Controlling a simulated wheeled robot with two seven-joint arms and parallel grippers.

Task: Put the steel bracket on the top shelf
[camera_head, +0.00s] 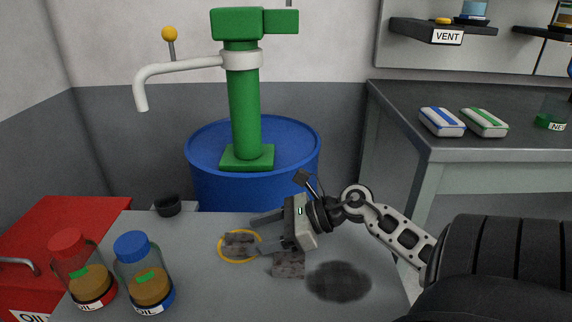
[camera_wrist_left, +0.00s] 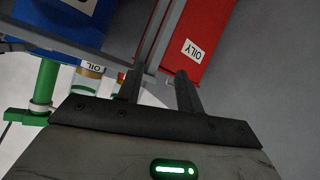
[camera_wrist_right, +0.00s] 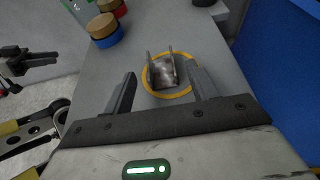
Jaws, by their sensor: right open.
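The steel bracket (camera_wrist_right: 162,70), a small grey U-shaped piece with two upright arms, stands inside a yellow ring on the grey table in the right wrist view. In the head view the bracket (camera_head: 238,240) is partly hidden by my gripper. My right gripper (camera_head: 260,231) is open, its fingers pointing left over the table near the bracket. In the right wrist view the bracket lies beyond the fingertips, between their lines. A wall shelf (camera_head: 442,27) marked VENT is at upper right.
Two oil jars, red-lidded (camera_head: 83,272) and blue-lidded (camera_head: 144,275), stand at the table's left. A blue drum (camera_head: 200,165) with a green pump stands behind.

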